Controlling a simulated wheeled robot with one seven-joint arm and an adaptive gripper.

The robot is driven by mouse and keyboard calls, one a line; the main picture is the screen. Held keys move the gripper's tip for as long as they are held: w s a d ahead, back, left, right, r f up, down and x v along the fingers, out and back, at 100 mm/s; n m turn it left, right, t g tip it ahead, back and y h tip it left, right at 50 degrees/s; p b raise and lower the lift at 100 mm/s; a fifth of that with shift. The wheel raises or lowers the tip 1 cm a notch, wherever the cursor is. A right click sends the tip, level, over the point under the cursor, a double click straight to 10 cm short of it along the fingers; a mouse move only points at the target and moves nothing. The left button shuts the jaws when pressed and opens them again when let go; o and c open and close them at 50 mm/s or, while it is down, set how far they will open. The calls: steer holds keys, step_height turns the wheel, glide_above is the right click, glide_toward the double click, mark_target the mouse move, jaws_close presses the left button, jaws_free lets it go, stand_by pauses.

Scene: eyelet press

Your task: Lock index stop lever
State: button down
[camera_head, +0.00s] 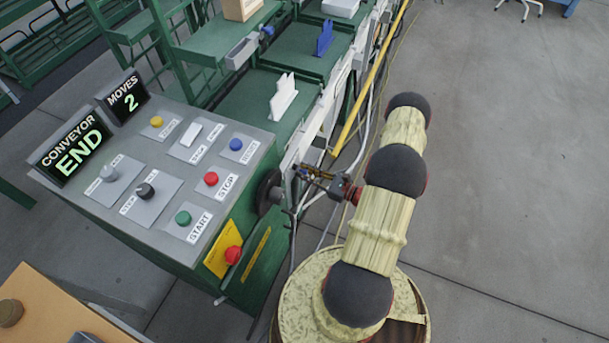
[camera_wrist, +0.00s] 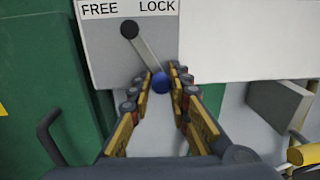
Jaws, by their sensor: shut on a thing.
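The index stop lever (camera_wrist: 147,54) is a grey bar on a light grey plate in the wrist view. It runs from a dark pivot (camera_wrist: 129,29) down and to the right, ending in a blue knob (camera_wrist: 162,83). The words FREE (camera_wrist: 99,8) and LOCK (camera_wrist: 157,6) stand above, with LOCK on the right. My gripper (camera_wrist: 163,72) has its fingers on both sides of the knob and is shut on it. In the head view my gripper (camera_head: 308,174) is at the side of the green conveyor frame; the lever is not discernible there.
A control panel (camera_head: 160,185) with several buttons stands left of my arm; its displays read CONVEYOR END and MOVES 2. A dark handwheel (camera_head: 269,192) is close to my gripper. A yellow rail (camera_head: 370,75) runs along the conveyor.

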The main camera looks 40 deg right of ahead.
steer(key=shift+w+d+r+n, duration=0.1)
steer(key=shift+d+r+n, duration=0.15)
steer(key=shift+d+n, duration=0.05)
steer(key=c, duration=1.7)
jaws_free()
steer(key=shift+f, duration=0.1)
steer(key=v, duration=1.2)
